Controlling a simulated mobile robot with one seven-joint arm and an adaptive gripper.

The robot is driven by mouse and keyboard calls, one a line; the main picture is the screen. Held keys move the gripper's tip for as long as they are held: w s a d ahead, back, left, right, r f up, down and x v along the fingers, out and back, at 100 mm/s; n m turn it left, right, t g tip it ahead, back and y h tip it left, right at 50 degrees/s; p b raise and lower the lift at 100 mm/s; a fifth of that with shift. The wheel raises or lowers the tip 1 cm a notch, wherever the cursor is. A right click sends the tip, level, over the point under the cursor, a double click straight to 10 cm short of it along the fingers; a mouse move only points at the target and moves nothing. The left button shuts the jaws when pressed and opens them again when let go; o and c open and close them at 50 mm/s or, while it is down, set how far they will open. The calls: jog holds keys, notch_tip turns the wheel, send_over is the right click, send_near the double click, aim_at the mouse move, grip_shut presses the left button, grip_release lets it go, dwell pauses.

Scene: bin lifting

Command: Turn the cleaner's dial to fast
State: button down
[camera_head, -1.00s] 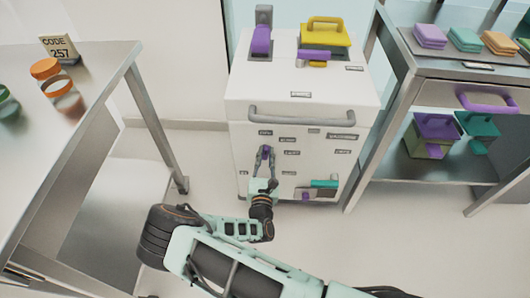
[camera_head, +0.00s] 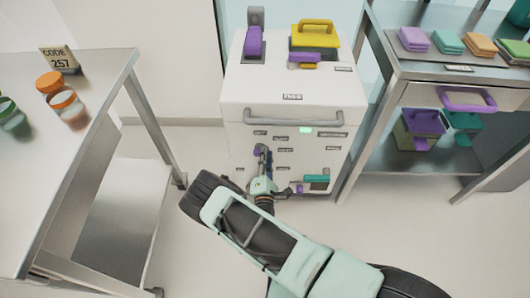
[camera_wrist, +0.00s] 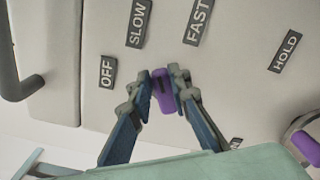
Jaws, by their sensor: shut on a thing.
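The cleaner is a white cabinet (camera_head: 290,92) with a grey handle. Its purple dial (camera_wrist: 164,92) sits on the front panel. My gripper (camera_wrist: 163,88) is shut on the dial, one finger on each side; it also shows at the panel in the head view (camera_head: 262,158). In the wrist view the labels OFF (camera_wrist: 107,71), SLOW (camera_wrist: 138,22), FAST (camera_wrist: 198,21) and HOLD (camera_wrist: 284,50) fan around the dial. The dial's upper end leans slightly left of vertical, but its exact setting is hard to tell. A green light (camera_head: 305,130) glows on the panel.
A metal table (camera_head: 95,95) with jars and a code sign stands at left. A shelf unit (camera_head: 390,60) with folded cloths and buckets stands at right. A purple and a yellow-handled part (camera_head: 315,38) sit on the cleaner's top. Floor in front is clear.

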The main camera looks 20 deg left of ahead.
jog(key=shift+d+f+m+p, duration=0.1)
jog(key=shift+f+m+p, duration=0.15)
jog(key=shift+m, duration=1)
jog(key=shift+a+f+m+p, duration=0.1)
jog(key=shift+f+m, duration=0.25)
jog(key=shift+m, duration=0.95)
jog(key=shift+d+f+m+p, duration=0.1)
jog(key=shift+f+m+p, duration=0.15)
jog(key=shift+m, duration=1)
jog(key=shift+f, duration=0.1)
jog(key=c, duration=1.8)
grip_release()
jog(key=r, duration=0.9)
jog(key=shift+a+r, duration=0.15)
jog(key=shift+a, duration=0.1)
jog(key=shift+d+r, duration=0.15)
jog(key=shift+r, duration=0.25)
